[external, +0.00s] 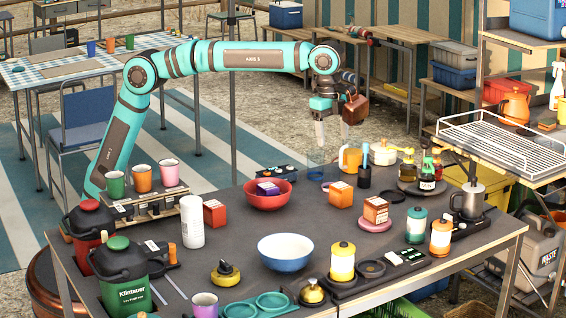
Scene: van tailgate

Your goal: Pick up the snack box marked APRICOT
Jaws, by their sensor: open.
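Several small boxes stand on the dark table, and their lettering is too small to read, so I cannot tell which is marked APRICOT. An orange box (341,195) stands right of the red bowl. A brown-orange box (375,210) with a pale label sits on a pink dish (374,225). A red-orange box (214,213) stands beside the white cylinder. A purple box (268,188) lies in the red bowl (268,200). My gripper (333,138) is open and empty, fingers pointing down, in the air above the table's far side, above the orange box in the picture.
A blue bowl (286,256), a yellow jar (342,262) and a white cylinder (192,222) stand nearer the front. A wire rack (505,138) is at the right. Some bare tabletop lies between the bowls.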

